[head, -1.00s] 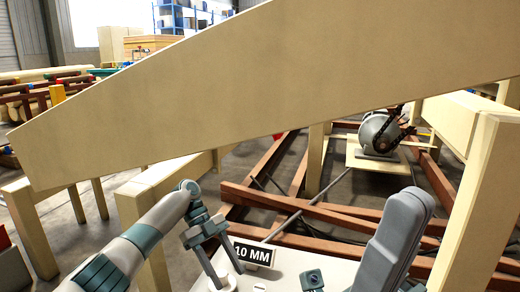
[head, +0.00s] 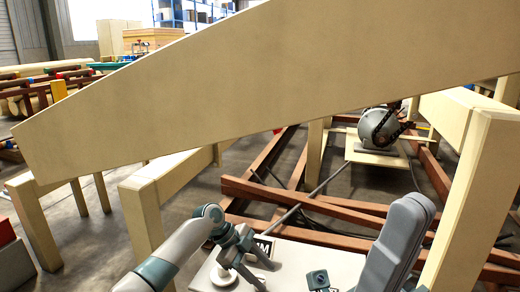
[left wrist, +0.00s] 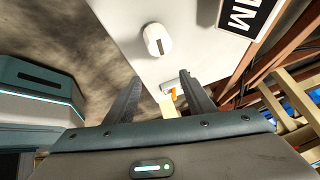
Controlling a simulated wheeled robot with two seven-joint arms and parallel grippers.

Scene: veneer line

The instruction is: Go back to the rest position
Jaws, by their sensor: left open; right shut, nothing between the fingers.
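My left gripper (head: 248,268) is in the lower middle of the head view, over a white panel (head: 335,262). In the left wrist view its two fingers (left wrist: 160,76) stand apart with nothing held between them. A white round knob (left wrist: 158,39) on the panel lies beyond the fingertips; it also shows in the head view (head: 222,277). A small white and orange piece (left wrist: 170,90) shows between the fingers, apart from them as far as I can tell. My right gripper is not in view.
A large pale slanted board (head: 270,75) crosses the head view. Pale posts (head: 143,215) stand at left and right. Red-brown beams (head: 300,205) lie behind the panel, with a round grey machine (head: 378,128) beyond. A black-and-white sign (left wrist: 245,14) is on the panel.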

